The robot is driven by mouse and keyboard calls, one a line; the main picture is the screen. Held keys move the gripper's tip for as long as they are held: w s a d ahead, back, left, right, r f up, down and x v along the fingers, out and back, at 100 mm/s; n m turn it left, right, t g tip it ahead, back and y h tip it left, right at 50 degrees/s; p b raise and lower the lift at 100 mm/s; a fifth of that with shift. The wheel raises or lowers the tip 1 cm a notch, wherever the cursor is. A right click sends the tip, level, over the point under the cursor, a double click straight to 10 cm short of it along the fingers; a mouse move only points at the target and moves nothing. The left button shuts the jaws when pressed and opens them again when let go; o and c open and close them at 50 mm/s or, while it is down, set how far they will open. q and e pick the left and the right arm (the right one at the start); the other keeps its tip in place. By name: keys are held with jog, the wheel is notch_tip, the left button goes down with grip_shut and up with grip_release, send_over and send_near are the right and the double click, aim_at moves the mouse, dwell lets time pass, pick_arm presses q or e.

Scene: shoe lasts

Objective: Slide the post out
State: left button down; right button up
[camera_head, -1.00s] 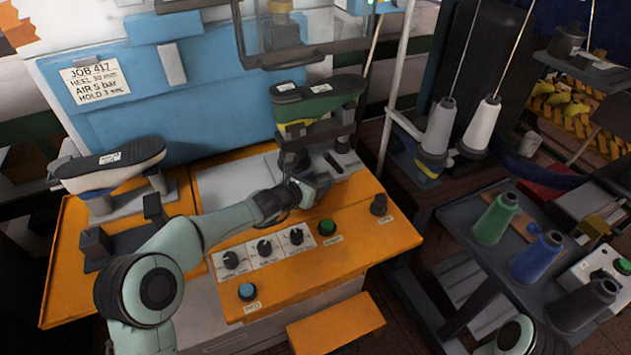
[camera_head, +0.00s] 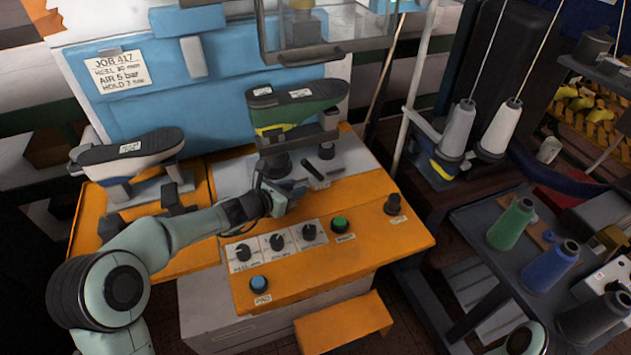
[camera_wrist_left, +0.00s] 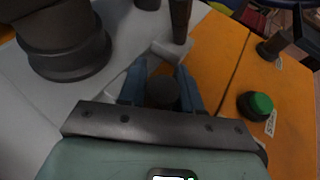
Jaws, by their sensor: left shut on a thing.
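The post (camera_head: 275,165) is a dark, thick column at the back of the orange machine. It bears a dark-soled shoe (camera_head: 297,108) with a green and yellow upper, sole up. In the left wrist view the post's round foot (camera_wrist_left: 65,55) stands left of my fingers, on the pale plate. My left gripper (camera_head: 295,192) is low in front of the post. In the left wrist view its blue fingers (camera_wrist_left: 161,76) are shut on a dark round knob (camera_wrist_left: 163,94). How the knob joins the post is hidden.
Right of the post are a small dark upright (camera_head: 327,150) and a slotted pale part. Dials and a green button (camera_head: 341,224) lie in front. Another shoe (camera_head: 130,148) stands on the left holder. A clear guard (camera_head: 300,30) hangs above. Thread cones stand right.

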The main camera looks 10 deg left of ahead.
pick_arm(q)
jog(key=s+a, duration=0.1)
jog(key=a, duration=0.1)
jog(key=s+a, duration=0.3)
jog(key=a, duration=0.1)
jog(key=shift+s+a+p, duration=0.15)
jog(key=shift+p, duration=0.2)
jog(key=shift+a, duration=0.1)
jog(key=shift+a+f, duration=0.1)
jog(key=c, duration=0.9)
grip_release()
jog(key=shift+c, duration=0.2)
jog(key=shift+o, duration=0.4)
jog(key=shift+s+a, duration=0.1)
jog(key=shift+s, duration=0.05)
jog(key=p+v, duration=0.1)
jog(key=v, duration=1.2)
jog(key=shift+s, duration=0.25)
